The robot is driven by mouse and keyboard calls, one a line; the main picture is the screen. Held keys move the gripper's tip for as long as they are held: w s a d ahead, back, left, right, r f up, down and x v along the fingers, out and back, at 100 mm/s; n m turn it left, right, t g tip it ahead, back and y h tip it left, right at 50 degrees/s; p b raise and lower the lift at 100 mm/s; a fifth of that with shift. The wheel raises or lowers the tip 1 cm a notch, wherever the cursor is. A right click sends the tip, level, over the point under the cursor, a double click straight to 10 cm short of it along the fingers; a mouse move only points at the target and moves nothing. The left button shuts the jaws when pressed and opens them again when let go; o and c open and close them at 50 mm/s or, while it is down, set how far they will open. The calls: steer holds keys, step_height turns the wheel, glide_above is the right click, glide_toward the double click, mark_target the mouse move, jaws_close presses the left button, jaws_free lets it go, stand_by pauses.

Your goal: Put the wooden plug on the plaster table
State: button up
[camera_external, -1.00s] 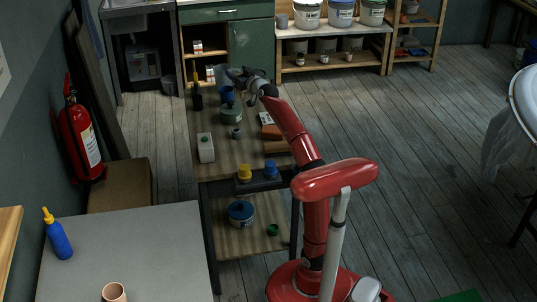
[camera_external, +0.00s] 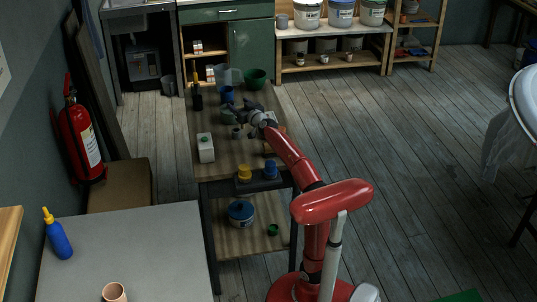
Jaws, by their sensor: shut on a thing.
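My gripper (camera_external: 238,122) is low over the middle of the long wooden bench (camera_external: 225,170). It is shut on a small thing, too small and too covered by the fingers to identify. A small greyish piece (camera_external: 237,133) shows just below the fingers; I cannot tell whether they touch it. I cannot make out the wooden plug for certain. No surface is clearly recognisable as the plaster table.
The grey table (camera_external: 130,250) in front is mostly clear.

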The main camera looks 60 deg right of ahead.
steer(key=shift+f+b, duration=2)
steer(key=shift+f, duration=0.05)
steer(key=o, duration=1)
steer(key=shift+c, duration=0.2)
steer(key=shift+r, duration=0.15)
steer(key=shift+s+a+r, duration=0.1)
steer(key=shift+s+r, duration=0.05)
steer(key=shift+s, duration=0.05)
steer(key=p+v, duration=0.1)
steer(key=v, duration=0.2)
steer(key=shift+r+p, duration=0.1)
steer(key=shift+p, duration=0.25)
step_height(320, 180, up, 7)
steer(key=p, duration=0.7)
steer(key=shift+w, duration=0.2)
